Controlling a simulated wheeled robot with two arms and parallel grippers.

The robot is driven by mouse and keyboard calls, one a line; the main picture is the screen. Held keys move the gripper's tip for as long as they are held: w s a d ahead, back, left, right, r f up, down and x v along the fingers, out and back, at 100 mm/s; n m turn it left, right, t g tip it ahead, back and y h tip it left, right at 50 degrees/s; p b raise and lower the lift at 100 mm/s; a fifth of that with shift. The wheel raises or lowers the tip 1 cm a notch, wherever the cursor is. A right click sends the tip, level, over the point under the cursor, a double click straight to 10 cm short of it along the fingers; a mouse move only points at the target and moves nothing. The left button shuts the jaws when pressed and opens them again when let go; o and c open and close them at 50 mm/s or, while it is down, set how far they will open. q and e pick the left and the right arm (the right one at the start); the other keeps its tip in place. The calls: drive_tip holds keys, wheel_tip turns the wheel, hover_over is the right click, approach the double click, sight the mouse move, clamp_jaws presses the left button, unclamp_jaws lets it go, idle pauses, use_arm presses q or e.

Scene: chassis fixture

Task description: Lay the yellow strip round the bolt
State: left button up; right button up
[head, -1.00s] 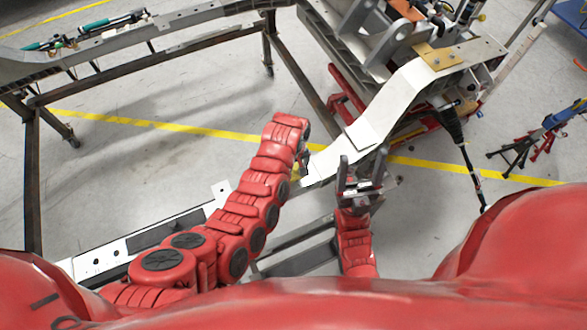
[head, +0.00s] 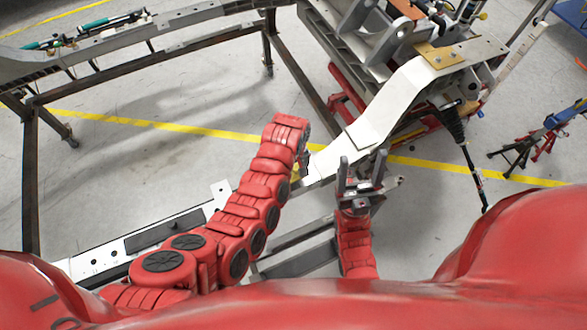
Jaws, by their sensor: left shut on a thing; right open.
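My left gripper (head: 303,163) is at the end of the red arm, beside the white chassis rail, mostly hidden behind its own wrist. A small bit of yellow, which I take for the yellow strip (head: 296,174), shows just below it, and the jaws are shut on it. Most of the strip is hidden. My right gripper (head: 362,170) is open and empty, its two dark fingers pointing up, just right of the rail's lower end. I cannot make out the bolt; it is too small or hidden.
The white chassis rail (head: 382,112) runs from the upper right down to the middle. A flat white rail with dark slots (head: 150,235) lies at lower left. Dark frame legs (head: 32,180) stand at left. A yellow line (head: 150,125) crosses the open grey floor.

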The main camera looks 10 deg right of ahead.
use_arm(q)
drive_tip(key=shift+f+b, duration=1.3)
drive_tip(key=shift+f, duration=0.4)
drive_tip(key=o, duration=1.2)
drive_tip(key=shift+r, duration=0.1)
wheel_tip(320, 180, up, 8)
drive_tip(key=p, duration=0.4)
drive_tip(key=shift+r, duration=0.5)
drive_tip(key=shift+f, duration=0.15)
